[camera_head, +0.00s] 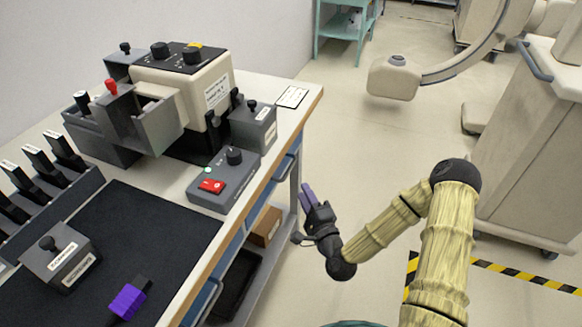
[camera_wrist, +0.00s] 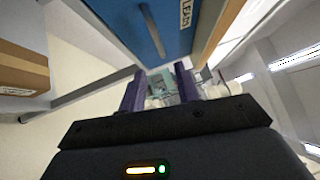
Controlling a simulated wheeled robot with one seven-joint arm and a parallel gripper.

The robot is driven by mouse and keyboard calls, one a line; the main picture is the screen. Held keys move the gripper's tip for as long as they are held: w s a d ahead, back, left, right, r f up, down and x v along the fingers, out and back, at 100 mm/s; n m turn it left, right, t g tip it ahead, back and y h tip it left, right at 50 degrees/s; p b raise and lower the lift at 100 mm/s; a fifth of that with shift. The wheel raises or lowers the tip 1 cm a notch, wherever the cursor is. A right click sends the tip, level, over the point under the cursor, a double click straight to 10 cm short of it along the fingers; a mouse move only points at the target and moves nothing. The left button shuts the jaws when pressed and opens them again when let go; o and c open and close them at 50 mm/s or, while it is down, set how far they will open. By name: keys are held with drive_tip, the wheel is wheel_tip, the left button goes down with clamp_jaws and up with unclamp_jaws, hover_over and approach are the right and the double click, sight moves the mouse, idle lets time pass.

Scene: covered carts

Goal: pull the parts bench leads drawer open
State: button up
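The bench top (camera_head: 300,112) holds a control box (camera_head: 224,182) and other equipment near its edge. A second drawer handle (camera_head: 208,300) is nearer. A cardboard box (camera_head: 266,226) sits on the lower shelf. Floor is free right of the bench; a covered cart (camera_head: 530,150) stands farther right.

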sight(291, 166)
drive_tip(key=x, duration=1.1)
drive_tip(key=shift+w, duration=0.15)
clamp_jaws()
